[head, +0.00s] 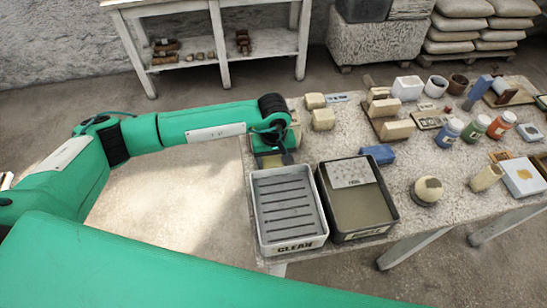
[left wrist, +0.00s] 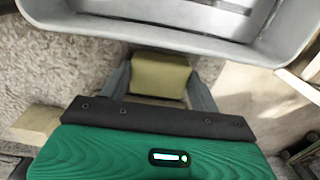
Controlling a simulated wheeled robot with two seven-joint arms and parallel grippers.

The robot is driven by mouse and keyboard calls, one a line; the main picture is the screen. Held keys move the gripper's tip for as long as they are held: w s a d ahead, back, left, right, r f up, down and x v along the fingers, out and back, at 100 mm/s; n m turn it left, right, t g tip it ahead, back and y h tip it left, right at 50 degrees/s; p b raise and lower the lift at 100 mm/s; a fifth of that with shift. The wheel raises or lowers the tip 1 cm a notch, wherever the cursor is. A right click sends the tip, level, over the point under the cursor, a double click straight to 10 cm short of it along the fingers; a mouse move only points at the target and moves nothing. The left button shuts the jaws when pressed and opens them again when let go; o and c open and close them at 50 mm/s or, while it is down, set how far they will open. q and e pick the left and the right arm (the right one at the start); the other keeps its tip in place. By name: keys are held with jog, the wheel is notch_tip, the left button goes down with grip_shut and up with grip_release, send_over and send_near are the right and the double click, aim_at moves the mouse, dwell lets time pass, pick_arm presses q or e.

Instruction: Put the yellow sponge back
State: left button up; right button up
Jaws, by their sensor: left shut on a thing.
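My left gripper (head: 276,160) is over the table's near-left part, just behind the grey tray marked CLEAN (head: 262,232). In the left wrist view my left gripper (left wrist: 160,85) is shut on the yellow sponge (left wrist: 160,76), a dull yellow block held between its two grey fingers. In the head view the sponge is mostly hidden by the gripper. The CLEAN tray has a slatted floor and looks empty; its rim (left wrist: 180,35) shows just beyond the sponge in the left wrist view. My right gripper is not in view.
A second tray (head: 393,212) with murky brown liquid stands right of the CLEAN tray. A low shelf (head: 220,68) stands behind.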

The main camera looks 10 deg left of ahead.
aim_at(274, 162)
pick_arm(q)
jog(key=shift+f, duration=0.15)
jog(key=o, duration=0.9)
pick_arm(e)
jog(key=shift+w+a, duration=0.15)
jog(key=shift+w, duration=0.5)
pick_arm(q)
jog(key=shift+r, duration=0.35)
notch_tip(274, 162, up, 5)
jog(key=shift+w+f+b, duration=0.1)
jog(key=shift+b, duration=0.55)
notch_tip(274, 162, up, 7)
jog(key=shift+f+b, duration=0.1)
jog(key=shift+b, duration=0.4)
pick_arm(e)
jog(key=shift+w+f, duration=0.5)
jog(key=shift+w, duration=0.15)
